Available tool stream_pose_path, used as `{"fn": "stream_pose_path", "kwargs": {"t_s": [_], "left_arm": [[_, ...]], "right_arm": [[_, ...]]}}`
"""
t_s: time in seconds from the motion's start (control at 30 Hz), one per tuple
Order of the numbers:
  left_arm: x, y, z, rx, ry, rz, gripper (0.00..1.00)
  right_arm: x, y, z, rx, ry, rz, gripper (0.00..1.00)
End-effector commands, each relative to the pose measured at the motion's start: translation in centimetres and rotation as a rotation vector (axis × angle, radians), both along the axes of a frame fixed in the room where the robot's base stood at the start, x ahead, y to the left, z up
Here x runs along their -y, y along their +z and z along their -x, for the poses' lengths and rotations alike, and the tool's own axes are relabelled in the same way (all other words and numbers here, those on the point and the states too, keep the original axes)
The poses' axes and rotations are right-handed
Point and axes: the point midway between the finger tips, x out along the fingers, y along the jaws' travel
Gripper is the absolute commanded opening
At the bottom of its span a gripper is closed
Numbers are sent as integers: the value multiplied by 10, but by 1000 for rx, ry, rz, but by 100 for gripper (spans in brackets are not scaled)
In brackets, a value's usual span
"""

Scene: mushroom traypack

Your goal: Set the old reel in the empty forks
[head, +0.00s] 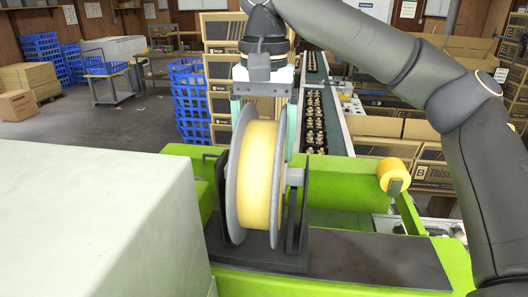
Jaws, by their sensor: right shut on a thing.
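The reel (259,175) has a yellow roll between two grey flanges. It stands upright between the dark forks (304,205) on the green machine. A grey axle stub (295,176) shows at its right side, at the top of the right fork. I cannot tell whether the axle rests in the fork slots. The left fork is mostly hidden behind the reel. My right gripper (264,118) points down from above, its pale fingers on either side of the reel's top, shut on it. My left gripper is not in view.
The green machine (345,209) has a dark plate (375,262) and a smaller yellow roll (390,175) at right. A large pale block (95,215) fills the left foreground. Behind are a conveyor (329,105), blue crates (190,100) and stacked boxes (222,68).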

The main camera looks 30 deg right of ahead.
Motion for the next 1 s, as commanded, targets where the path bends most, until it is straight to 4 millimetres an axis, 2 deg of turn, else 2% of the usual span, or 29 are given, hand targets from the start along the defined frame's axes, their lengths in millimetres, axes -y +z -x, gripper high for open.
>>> {"fn": "stream_pose_path", "kwargs": {"t_s": [0.13, 0.37, 0.4, 0.5, 0.93, 1.0], "left_arm": [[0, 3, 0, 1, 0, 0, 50], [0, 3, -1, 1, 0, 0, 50], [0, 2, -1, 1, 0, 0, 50], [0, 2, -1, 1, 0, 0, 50], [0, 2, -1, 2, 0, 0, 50], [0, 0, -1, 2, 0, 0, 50]], "right_arm": [[0, -16, 0, 2, 1, -2, 0], [0, -18, 0, 3, 0, -2, 0], [0, -19, 0, 0, 0, 0, 87], [0, -19, 0, 1, 0, -1, 98], [0, -24, 0, 2, 0, 1, 100], [-1, -9, -1, 5, 1, -1, 100]]}}
